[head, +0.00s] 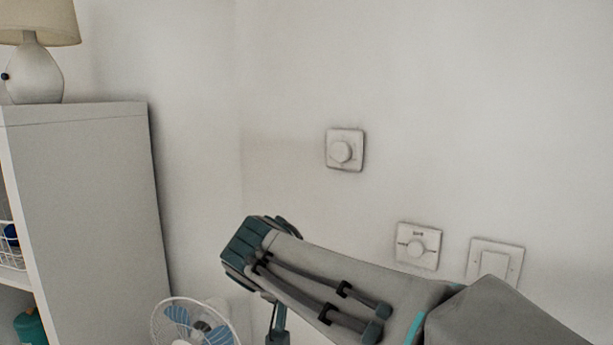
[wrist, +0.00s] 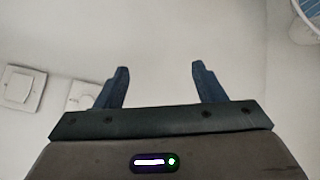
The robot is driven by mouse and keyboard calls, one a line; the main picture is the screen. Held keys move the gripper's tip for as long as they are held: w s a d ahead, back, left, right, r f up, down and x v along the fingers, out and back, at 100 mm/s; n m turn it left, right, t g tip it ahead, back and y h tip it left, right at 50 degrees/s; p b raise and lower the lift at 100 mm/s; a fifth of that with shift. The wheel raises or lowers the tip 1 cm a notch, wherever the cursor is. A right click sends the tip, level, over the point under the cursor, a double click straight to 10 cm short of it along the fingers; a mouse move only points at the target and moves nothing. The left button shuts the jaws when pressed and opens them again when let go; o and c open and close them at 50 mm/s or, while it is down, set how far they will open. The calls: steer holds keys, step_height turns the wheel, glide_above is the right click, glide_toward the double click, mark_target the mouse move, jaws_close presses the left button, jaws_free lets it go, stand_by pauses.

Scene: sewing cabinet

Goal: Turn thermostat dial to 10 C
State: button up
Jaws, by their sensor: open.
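Two wall plates with round white knobs show in the head view. The lower dial plate (head: 418,246) has small markings above and beside its knob and looks like the thermostat; its setting is too small to read. The upper plate (head: 345,150) has a larger plain knob. My gripper (wrist: 160,82) is open and empty in the wrist view, its two dark blue fingers apart with only pale wall between them. A dial plate (wrist: 82,96) shows left of the fingers there, partly hidden by my gripper body. In the head view my arm reaches left, just below the lower plate.
A white rocker switch (head: 495,260) sits right of the lower plate, partly behind my arm; a switch (wrist: 20,88) also shows in the wrist view. A fan (head: 195,322) stands low left, near a white cabinet (head: 95,200) bearing a lamp (head: 38,60). The wall between is bare.

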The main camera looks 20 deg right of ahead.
steer(key=w+r+m+t+h+b, duration=0.25)
steer(key=w+r+m+h, duration=0.3)
steer(key=r, duration=0.65)
steer(key=m+t+h, duration=0.2)
steer(key=m+h, duration=0.1)
steer(key=m, duration=0.2)
glide_toward(338, 152)
steer(key=shift+m+y, duration=0.25)
steer(key=p+x, duration=0.1)
steer(key=x, duration=0.3)
steer(key=p+x, duration=0.2)
steer(key=x, duration=0.2)
steer(key=shift+d+r+p, duration=0.2)
steer(key=shift+d+p, duration=0.05)
steer(key=shift+p, duration=0.05)
steer(key=c, duration=1)
steer(key=shift+o, duration=0.2)
steer(key=shift+a, duration=0.2)
steer(key=shift+d, duration=0.15)
steer(key=shift+b, duration=0.3)
